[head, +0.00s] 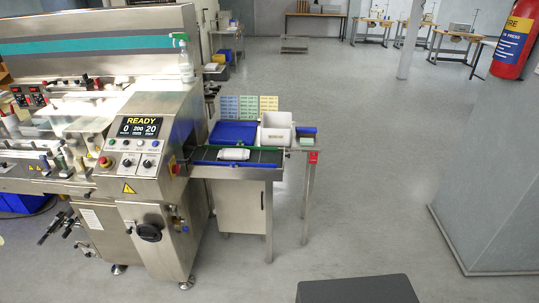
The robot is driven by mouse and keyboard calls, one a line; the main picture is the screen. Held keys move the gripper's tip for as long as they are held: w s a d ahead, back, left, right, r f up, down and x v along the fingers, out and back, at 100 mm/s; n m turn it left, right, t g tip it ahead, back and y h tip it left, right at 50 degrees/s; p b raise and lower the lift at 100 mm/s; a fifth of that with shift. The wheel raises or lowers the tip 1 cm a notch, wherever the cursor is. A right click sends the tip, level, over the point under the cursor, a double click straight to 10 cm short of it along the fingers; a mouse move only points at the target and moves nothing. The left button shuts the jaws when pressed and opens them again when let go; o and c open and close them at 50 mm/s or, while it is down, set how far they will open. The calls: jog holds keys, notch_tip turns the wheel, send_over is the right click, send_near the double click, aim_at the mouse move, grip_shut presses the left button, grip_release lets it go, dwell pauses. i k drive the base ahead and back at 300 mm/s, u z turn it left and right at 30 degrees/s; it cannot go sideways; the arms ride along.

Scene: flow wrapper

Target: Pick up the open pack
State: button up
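A small white pack (233,154) lies on the dark outfeed belt (264,157) at the right side of the flow wrapper (150,155). It is too small here to tell whether its end is open. My gripper is not in view, so its state and its distance from the pack do not show.
A blue tray (232,133) and a white bin (277,128) stand behind the belt. A red fire extinguisher (514,40) hangs on a grey pillar (490,150) at the right. The floor (365,190) between belt and pillar is clear.

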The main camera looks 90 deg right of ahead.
aim_at(243, 154)
jog(key=z, duration=0.05)
jog(key=k, duration=1)
jog(key=z, duration=1.45)
jog(key=i, duration=0.55)
jog(key=u, duration=0.05)
